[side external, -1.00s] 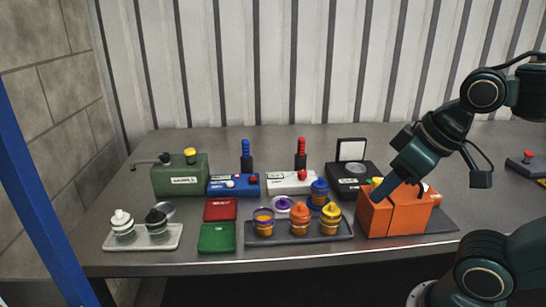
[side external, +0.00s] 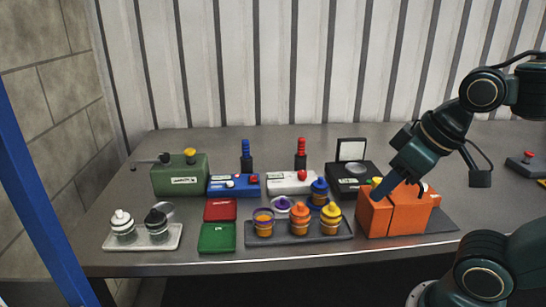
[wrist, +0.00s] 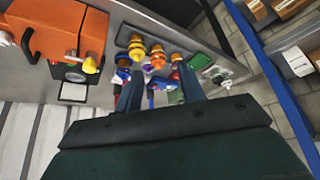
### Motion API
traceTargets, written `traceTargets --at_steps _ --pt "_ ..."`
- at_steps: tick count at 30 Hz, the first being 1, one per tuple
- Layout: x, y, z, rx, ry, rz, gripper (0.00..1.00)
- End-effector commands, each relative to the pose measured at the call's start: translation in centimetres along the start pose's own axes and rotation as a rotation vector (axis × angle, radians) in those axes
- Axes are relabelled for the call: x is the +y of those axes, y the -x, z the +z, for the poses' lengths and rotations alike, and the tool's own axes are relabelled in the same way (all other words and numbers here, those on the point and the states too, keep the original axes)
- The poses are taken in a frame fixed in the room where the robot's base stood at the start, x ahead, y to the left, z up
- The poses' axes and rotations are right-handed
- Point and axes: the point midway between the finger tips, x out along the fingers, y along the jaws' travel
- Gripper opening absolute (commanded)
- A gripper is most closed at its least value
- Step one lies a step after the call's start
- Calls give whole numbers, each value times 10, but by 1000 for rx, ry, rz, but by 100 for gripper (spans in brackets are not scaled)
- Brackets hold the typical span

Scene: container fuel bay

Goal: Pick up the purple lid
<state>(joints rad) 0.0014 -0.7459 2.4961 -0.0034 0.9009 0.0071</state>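The purple lid (side external: 282,203) lies on a pale round rest behind the row of jars. An amber jar (side external: 263,224) with a purple rim and no cap stands at the left end of the dark tray (side external: 313,236). In the side view my gripper (side external: 378,194) points down at the orange box, well right of the lid, its fingers mostly hidden. In the wrist view my gripper (wrist: 160,82) shows two fingers set apart. Nothing is clearly held between them; the jars appear beyond. I cannot make out the lid surely there.
The orange box (side external: 410,212) stands under my wrist. Orange-capped (side external: 300,222) and yellow-capped (side external: 331,220) jars stand on the tray in front of the lid. A blue-capped jar (side external: 319,190) stands right of it. Red (side external: 220,209) and green (side external: 217,238) cases lie left.

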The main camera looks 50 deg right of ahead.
Motion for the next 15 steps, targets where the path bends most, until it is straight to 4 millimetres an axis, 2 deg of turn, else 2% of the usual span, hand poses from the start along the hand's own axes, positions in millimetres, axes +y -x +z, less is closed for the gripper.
traceTargets --at_steps 8,15 --pt "-6 1 -24 -35 -102 -24 39" --pt "-11 -4 -69 -105 -300 -61 39"
